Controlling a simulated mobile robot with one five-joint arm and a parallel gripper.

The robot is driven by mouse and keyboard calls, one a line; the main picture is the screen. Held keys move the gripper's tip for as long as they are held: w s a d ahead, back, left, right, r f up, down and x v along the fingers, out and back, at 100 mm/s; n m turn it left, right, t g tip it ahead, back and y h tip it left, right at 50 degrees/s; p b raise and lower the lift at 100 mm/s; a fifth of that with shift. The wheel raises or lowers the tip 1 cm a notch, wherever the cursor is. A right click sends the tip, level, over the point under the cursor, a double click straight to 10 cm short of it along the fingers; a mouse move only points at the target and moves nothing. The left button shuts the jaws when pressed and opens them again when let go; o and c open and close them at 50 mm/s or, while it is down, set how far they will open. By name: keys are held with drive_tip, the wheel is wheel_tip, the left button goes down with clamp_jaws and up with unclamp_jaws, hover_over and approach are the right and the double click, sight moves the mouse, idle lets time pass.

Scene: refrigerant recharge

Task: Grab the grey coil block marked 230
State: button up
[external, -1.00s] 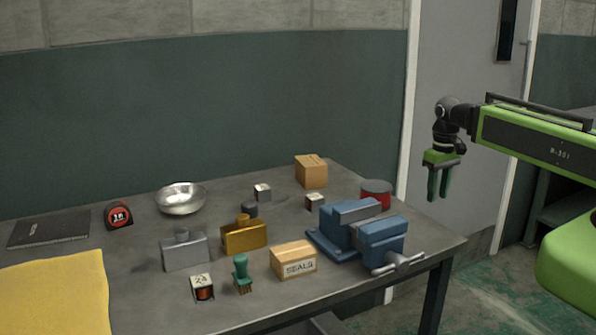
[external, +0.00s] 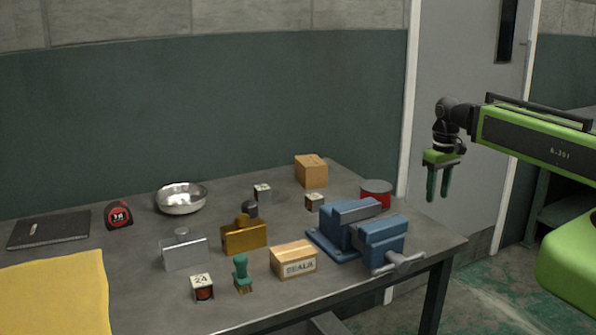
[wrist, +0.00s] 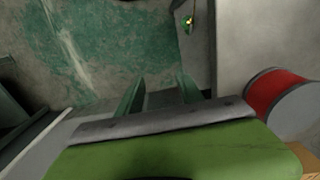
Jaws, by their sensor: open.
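Small coil blocks stand on the workbench in the external view. One is a grey block (external: 262,193) near the back middle, behind a dark knob; its marking is too small to read. Another small block (external: 314,202) with a dark red face stands to its right. A third block (external: 202,288), marked 24, stands near the front edge. I cannot confirm which one reads 230. My gripper (external: 438,190) is open and empty, pointing down beyond the bench's right end, well apart from the blocks. The wrist view shows its green fingers (wrist: 158,95) with nothing between them.
A blue vise (external: 365,235) and a red can (external: 376,193) stand between my gripper and the blocks. A cardboard box (external: 311,171), metal bowl (external: 181,198), brass block (external: 244,237), silver block (external: 184,250), green stamp (external: 242,273) and SEALS box (external: 293,261) crowd the bench (external: 130,265).

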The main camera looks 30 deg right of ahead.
drive_tip(key=o, duration=0.3)
drive_tip(key=w+a+r+n+p, duration=0.25)
drive_tip(key=w+n, duration=0.45)
drive_tip(key=w, duration=0.5)
drive_tip(key=w+a+r+n+y+p, duration=0.1)
drive_tip(key=w+a+r+n+p, duration=0.2)
drive_tip(key=w+a, duration=0.35)
drive_tip(key=w+a+r+n+p, duration=0.3)
drive_tip(key=w+a, duration=0.2)
drive_tip(key=a, duration=0.3)
wheel_tip(320, 180, up, 9)
drive_tip(key=n+p, duration=0.4)
drive_tip(key=p, duration=0.5)
hover_over(263, 187)
drive_tip(key=d, duration=0.2)
drive_tip(key=shift+y, duration=0.4)
drive_tip(key=f+b, duration=0.6)
drive_tip(key=a+f+b, duration=0.1)
drive_tip(key=f+b, duration=0.4)
drive_tip(key=b, duration=0.1)
drive_tip(key=a+f+b, duration=0.1)
drive_tip(key=f+b, duration=0.4)
drive_tip(key=f, duration=0.1)
drive_tip(key=shift+a+f+b, duration=0.1)
drive_tip(key=shift+f+b, duration=0.2)
drive_tip(key=shift+b, duration=0.1)
drive_tip(key=shift+r, duration=0.2)
